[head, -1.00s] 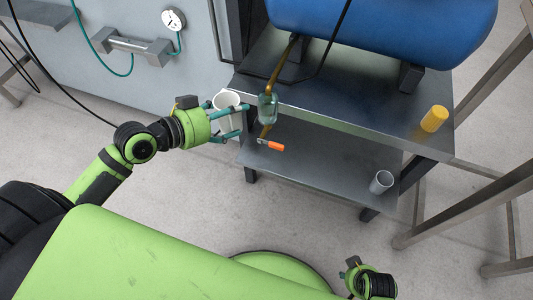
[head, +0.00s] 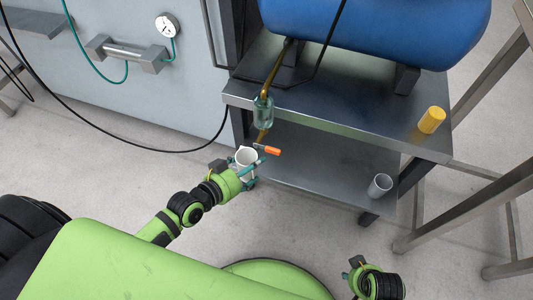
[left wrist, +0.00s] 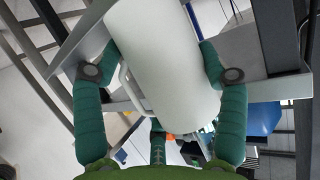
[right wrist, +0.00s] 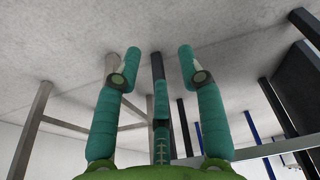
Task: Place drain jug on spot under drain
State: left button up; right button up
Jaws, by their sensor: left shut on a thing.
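A white jug (head: 246,157) is held in my left gripper (head: 250,170), just in front of the left front edge of the lower shelf. In the left wrist view the jug (left wrist: 168,60) fills the middle, with the left fingers (left wrist: 160,80) closed on both sides. The drain is a brass pipe with a clear glass bowl (head: 263,110) and an orange-handled valve (head: 267,150) below it, to the right of and above the jug. My right gripper (head: 352,268) is low at the right; in its wrist view the fingers (right wrist: 160,65) are apart and empty.
The blue tank (head: 380,30) stands on the metal table's upper shelf (head: 340,110). The lower shelf (head: 320,165) holds a grey cup (head: 380,185) at its right end; its middle is bare. A yellow cylinder (head: 431,120) stands on the upper shelf. A black cable (head: 150,147) hangs at left.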

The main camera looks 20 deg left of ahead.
pick_arm(q)
jog(key=w, duration=0.1)
jog(key=w+d, duration=0.1)
jog(key=w, duration=0.1)
jog(key=shift+d, duration=0.15)
jog(key=w, duration=0.1)
jog(key=w+d, duration=0.1)
jog(key=w+b, duration=0.1)
jog(key=shift+w+d, duration=0.4)
jog(key=shift+s+f, duration=0.1)
jog(key=shift+f, duration=0.5)
jog(key=shift+a+f, duration=0.1)
pick_arm(e)
jog(key=r, duration=0.2)
jog(key=w+r, duration=0.1)
jog(key=r, duration=0.1)
jog(key=shift+r, duration=0.1)
pick_arm(q)
jog(key=shift+f+b, duration=0.15)
jog(key=shift+b, duration=0.2)
pick_arm(e)
jog(key=shift+r, duration=0.1)
pick_arm(q)
jog(key=o, duration=1.1)
pick_arm(e)
jog(key=shift+r, duration=0.1)
pick_arm(q)
jog(key=shift+o, duration=0.2)
